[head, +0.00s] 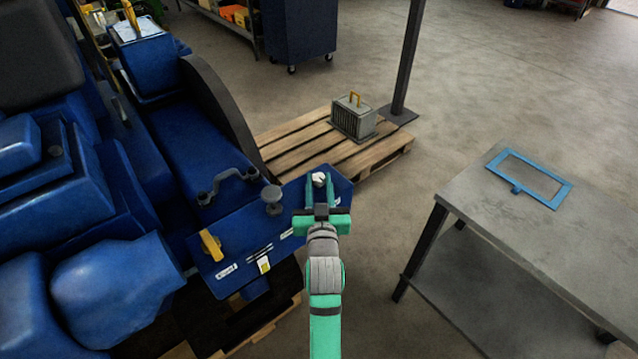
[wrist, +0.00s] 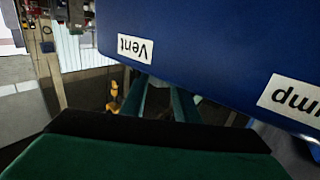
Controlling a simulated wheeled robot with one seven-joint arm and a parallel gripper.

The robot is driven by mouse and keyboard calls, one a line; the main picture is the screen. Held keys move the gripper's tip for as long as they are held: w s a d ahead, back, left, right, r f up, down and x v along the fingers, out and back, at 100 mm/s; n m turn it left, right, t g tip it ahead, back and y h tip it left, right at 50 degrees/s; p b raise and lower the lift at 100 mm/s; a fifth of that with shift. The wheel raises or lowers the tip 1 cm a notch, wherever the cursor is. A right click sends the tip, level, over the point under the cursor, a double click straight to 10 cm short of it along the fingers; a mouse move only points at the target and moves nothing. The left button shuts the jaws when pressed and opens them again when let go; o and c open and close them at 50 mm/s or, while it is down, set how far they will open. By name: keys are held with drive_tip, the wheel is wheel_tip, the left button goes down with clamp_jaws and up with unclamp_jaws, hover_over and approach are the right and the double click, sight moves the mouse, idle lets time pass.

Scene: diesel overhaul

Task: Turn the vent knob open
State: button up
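The pale knob (head: 319,180) stands near the right end of the blue panel (head: 347,187) in the head view. My gripper (head: 319,178) reaches to it, with its two green fingers apart and one on each side of the knob. Whether the fingers touch the knob is too small to tell. The knob itself does not show clearly in that view.
The panel also carries a grey round knob (head: 272,196) and a yellow lever (head: 211,245). A blue engine block stands at left. A wooden pallet (head: 290,140) with a grey box (head: 354,117) lies behind. A metal table (head: 540,225) stands at right, with open floor between.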

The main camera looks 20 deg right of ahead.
drive_tip(key=shift+c, duration=0.6)
